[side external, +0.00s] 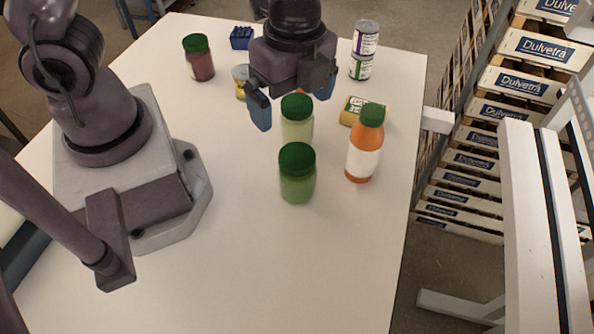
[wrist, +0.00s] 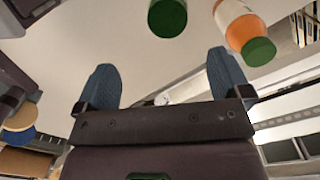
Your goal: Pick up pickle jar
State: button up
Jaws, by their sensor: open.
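A jar of green contents with a dark green lid, which looks like the pickle jar (side external: 297,185), stands upright on the white table in the side view. A paler jar (side external: 298,128) with a similar green lid stands just behind it. My gripper (side external: 293,97) is open above and behind the paler jar, its blue fingers apart and nothing visibly held. In the wrist view, my gripper (wrist: 165,78) shows both fingers spread. A green-lidded jar (wrist: 167,18) is at the top edge there; I cannot tell which of the two it is.
An orange bottle (side external: 364,150) stands close right of the jars. Behind are a yellow box (side external: 352,110), stacked cans (side external: 363,50), a dark red jar (side external: 199,62), a blue item (side external: 241,38) and a small yellow can (side external: 241,80). The front table (side external: 270,280) is clear.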

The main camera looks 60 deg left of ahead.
aim_at(297, 155)
jog(key=f+m, duration=0.1)
jog(key=f, duration=0.3)
jog(key=f+m, duration=0.1)
jog(key=f, duration=0.7)
jog(key=shift+w+f+m, duration=0.35)
jog(key=shift+m, duration=0.05)
jog(key=c, duration=1.3)
jog(key=shift+r, duration=0.1)
